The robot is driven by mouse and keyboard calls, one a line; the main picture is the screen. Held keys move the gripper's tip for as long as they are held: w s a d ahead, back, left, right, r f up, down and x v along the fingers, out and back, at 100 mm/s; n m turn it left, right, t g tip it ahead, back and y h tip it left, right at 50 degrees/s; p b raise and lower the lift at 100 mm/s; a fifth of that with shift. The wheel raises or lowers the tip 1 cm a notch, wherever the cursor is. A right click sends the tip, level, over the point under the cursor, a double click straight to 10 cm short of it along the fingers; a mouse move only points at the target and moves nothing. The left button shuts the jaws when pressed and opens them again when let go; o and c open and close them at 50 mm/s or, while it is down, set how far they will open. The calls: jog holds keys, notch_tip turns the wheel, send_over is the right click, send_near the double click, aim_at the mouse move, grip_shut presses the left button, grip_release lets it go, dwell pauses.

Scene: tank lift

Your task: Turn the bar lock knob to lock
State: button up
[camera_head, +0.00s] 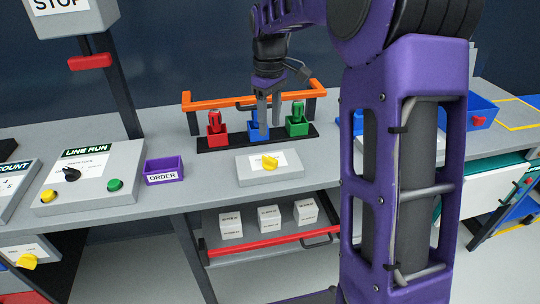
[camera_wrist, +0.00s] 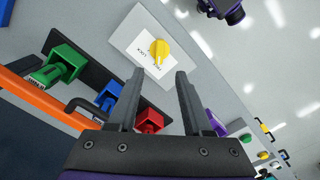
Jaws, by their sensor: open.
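The yellow knob (camera_head: 269,162) sits on a white label on a low grey box (camera_head: 245,174) at the front of the bench. In the wrist view the knob (camera_wrist: 159,52) lies just beyond my fingertips, with small print on its label. My gripper (camera_head: 269,127) points down behind the box, above the row of coloured holders. In the wrist view my gripper (camera_wrist: 156,73) is open, with nothing between its fingers, and apart from the knob. The orange bar (camera_head: 240,99) runs raised behind the holders.
Red (camera_head: 217,138), blue (camera_head: 253,134) and green (camera_head: 297,128) holders stand on a black strip close behind the knob box. A purple ORDER bin (camera_head: 164,170) and LINE RUN panel (camera_head: 81,185) are left. White boxes sit on the shelf below.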

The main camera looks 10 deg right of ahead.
aim_at(270, 158)
notch_tip(270, 158, down, 11)
jog(key=shift+r+b, duration=0.2)
jog(key=shift+b, duration=0.4)
grip_shut()
